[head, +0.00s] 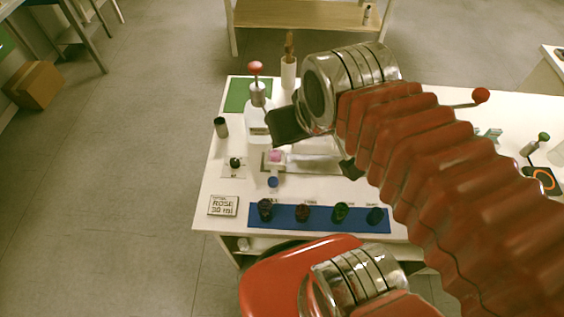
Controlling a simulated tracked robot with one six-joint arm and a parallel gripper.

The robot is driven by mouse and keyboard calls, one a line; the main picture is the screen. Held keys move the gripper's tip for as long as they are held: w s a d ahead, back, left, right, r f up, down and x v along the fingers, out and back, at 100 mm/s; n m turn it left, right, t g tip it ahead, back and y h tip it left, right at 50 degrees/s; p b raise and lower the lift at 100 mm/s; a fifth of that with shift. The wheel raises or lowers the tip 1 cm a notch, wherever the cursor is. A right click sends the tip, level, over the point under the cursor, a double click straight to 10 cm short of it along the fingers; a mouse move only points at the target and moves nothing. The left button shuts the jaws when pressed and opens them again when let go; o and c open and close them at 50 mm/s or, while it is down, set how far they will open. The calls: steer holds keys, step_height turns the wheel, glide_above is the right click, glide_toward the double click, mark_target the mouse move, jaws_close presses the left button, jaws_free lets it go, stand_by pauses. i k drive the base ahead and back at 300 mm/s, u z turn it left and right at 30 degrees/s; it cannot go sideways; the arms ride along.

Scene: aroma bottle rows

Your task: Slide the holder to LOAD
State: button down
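A small pale block with a pink top (276,156), which looks like the holder, sits at the left end of a pale slide track (310,163) in the middle of the white table. No LOAD marking is readable. My gripper (319,148) is over the track, just right of the pink-topped block. Its dark fingers are spread apart, one on each side, with nothing visible between them. My wrist and red arm hide the right part of the track.
A blue strip (290,226) with several dark bottles lies along the front edge, beside a ROSE card (223,205). A red-topped dispenser (257,88) stands behind the left finger. A small blue-capped item (273,183) stands in front of the block. A dark cylinder (221,127) stands left.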

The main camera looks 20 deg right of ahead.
mark_target(273, 182)
steer(key=k, duration=1.35)
steer(key=u, duration=0.4)
steer(key=i, duration=1)
steer(key=u, duration=0.6)
